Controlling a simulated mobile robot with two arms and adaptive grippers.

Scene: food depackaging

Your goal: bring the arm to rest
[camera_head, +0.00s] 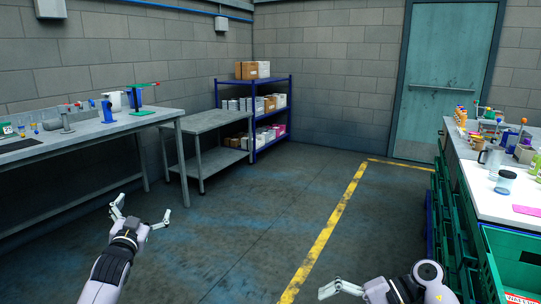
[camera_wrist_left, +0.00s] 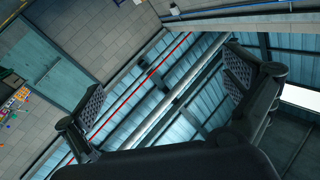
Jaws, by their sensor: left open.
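My left gripper (camera_head: 140,212) is open and empty, held over the bare floor in the lower left of the head view. Its two fingers are spread wide apart. In the left wrist view the open fingers (camera_wrist_left: 160,100) frame only the wall and ceiling, with nothing between them. My right gripper (camera_head: 340,289) shows at the bottom of the head view, right of centre. Part of it is cut off by the frame edge, and its opening cannot be made out.
A workbench (camera_head: 80,140) with tools stands at the left, beside a lower grey table (camera_head: 205,122). A blue shelf (camera_head: 253,82) with boxes is at the back. A counter (camera_head: 485,190) with bottles and green crates (camera_head: 520,248) stands at the right. The middle floor is clear.

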